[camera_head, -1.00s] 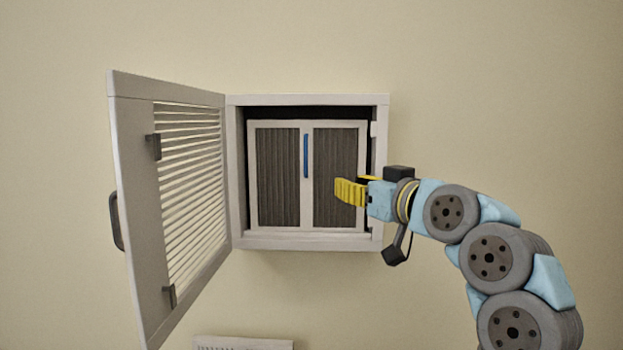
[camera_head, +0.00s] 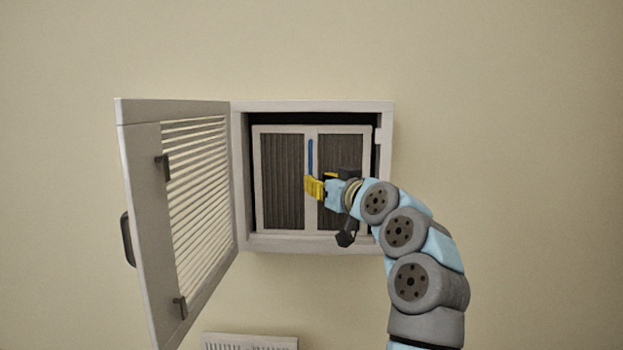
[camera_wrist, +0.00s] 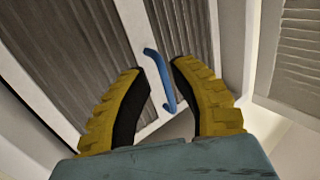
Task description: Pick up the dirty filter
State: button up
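The dirty filter (camera_head: 283,180) stands upright inside the open wall box. It has a white frame, two dark grey pleated panels and a blue handle (camera_head: 310,157) on its middle bar. My gripper (camera_head: 314,188) with yellow fingers is in front of the filter, by the lower end of the handle. In the wrist view my gripper (camera_wrist: 160,95) is open, its two fingers apart. The blue handle (camera_wrist: 158,78) shows in the gap between the fingertips. I cannot tell from these views whether a finger touches it.
The box (camera_head: 312,107) is fixed to a beige wall. Its slatted door (camera_head: 140,220) hangs open to the left, with a dark handle (camera_head: 127,238) on its outer side. A white slatted thing (camera_head: 250,342) shows at the bottom edge. The wall to the right is clear.

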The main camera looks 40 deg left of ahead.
jog(key=shift+p+x, duration=0.75)
jog(key=shift+x, duration=1.15)
grip_shut()
